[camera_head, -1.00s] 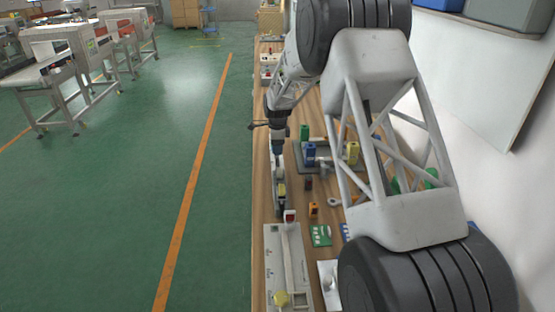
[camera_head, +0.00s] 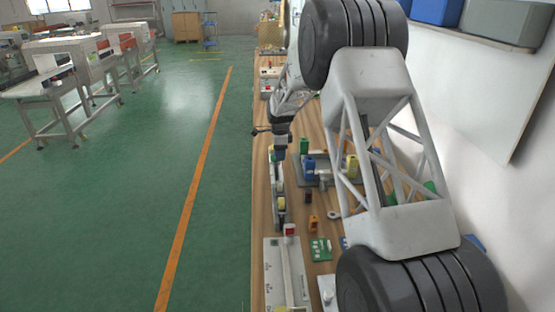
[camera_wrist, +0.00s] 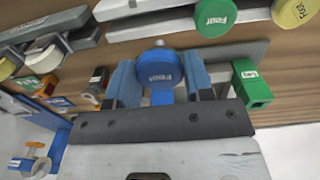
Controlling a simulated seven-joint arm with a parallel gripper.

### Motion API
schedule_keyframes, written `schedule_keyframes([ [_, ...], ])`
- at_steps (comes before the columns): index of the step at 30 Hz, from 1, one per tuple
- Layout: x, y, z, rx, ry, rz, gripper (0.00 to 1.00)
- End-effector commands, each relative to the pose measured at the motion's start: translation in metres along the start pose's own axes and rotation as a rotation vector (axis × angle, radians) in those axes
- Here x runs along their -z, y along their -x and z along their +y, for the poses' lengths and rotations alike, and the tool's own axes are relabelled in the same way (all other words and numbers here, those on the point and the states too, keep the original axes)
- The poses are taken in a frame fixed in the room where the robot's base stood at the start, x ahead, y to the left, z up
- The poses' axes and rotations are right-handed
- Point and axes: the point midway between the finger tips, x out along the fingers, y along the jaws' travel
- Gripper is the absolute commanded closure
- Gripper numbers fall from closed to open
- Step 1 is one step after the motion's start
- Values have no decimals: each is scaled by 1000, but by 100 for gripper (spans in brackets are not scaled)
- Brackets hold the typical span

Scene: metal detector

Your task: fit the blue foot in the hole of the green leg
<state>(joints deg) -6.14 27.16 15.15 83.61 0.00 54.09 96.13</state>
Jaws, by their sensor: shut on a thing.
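My gripper (camera_wrist: 160,82) is shut on the blue foot (camera_wrist: 158,68). The foot's round face, lettered "Foot", points at the wrist camera between the two fingers. Blue material shows below the disc; I cannot tell whether it is the foot's shaft or a blue part behind. The green leg (camera_wrist: 252,85) is right of the fingers in the wrist view, apart from the foot, with a dark hole at its end. The foot is not clear there.
A grey rack with a green foot (camera_wrist: 215,15) and a yellow foot (camera_wrist: 297,11) runs along the wrist view's top. Orange and dark blocks lie nearer. Open floor lies left of the bench.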

Motion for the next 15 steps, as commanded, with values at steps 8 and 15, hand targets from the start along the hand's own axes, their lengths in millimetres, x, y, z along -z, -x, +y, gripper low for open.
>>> schedule_keyframes([
  [8,26,22,-42,2,-2,0,72],
  [15,52,41,-75,1,-2,0,72],
])
